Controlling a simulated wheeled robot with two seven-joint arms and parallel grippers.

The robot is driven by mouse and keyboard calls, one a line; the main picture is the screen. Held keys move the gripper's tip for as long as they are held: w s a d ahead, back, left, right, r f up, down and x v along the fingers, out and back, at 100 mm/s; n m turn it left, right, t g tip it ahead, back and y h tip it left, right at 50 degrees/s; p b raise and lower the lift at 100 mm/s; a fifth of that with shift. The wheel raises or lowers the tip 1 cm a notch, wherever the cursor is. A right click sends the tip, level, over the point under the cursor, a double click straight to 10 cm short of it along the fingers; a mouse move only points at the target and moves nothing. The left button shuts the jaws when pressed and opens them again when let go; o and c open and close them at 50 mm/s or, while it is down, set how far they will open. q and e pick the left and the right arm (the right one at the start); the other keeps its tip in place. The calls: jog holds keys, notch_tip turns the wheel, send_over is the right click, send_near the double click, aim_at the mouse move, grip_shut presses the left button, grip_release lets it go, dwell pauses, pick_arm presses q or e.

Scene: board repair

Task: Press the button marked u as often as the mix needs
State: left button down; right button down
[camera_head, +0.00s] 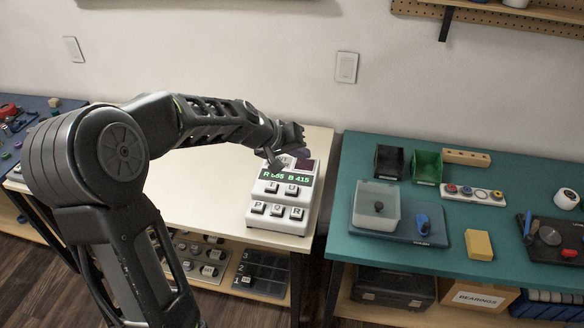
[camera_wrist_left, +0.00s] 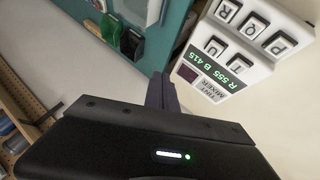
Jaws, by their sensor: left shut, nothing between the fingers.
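My left gripper (camera_head: 300,153) is shut and empty, near the mixer's top end behind the display. Its dark fingers (camera_wrist_left: 162,93) appear beside the mixer in the wrist view. My right gripper is not seen.
A teal table (camera_head: 380,251) on the right holds a clear box (camera_head: 377,205), a green bin (camera_head: 427,166), a yellow block (camera_head: 479,245) and a row of coloured knobs (camera_head: 473,193). A gap separates the tables. The cream table left of the mixer is clear.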

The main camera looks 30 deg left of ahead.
aim_at(290, 190)
pick_arm(q)
jog(key=a+n, duration=0.1)
jog(key=n, duration=0.5)
jog(key=a+f+n+y, duration=0.1)
jog(key=n, duration=0.6)
jog(key=a+n+p, duration=0.1)
jog(key=n, duration=0.6)
jog(key=shift+s+a+f+t+y, duration=0.1)
jog(key=shift+s+f+t+y, duration=0.2)
jog(key=shift+f+t, duration=0.1)
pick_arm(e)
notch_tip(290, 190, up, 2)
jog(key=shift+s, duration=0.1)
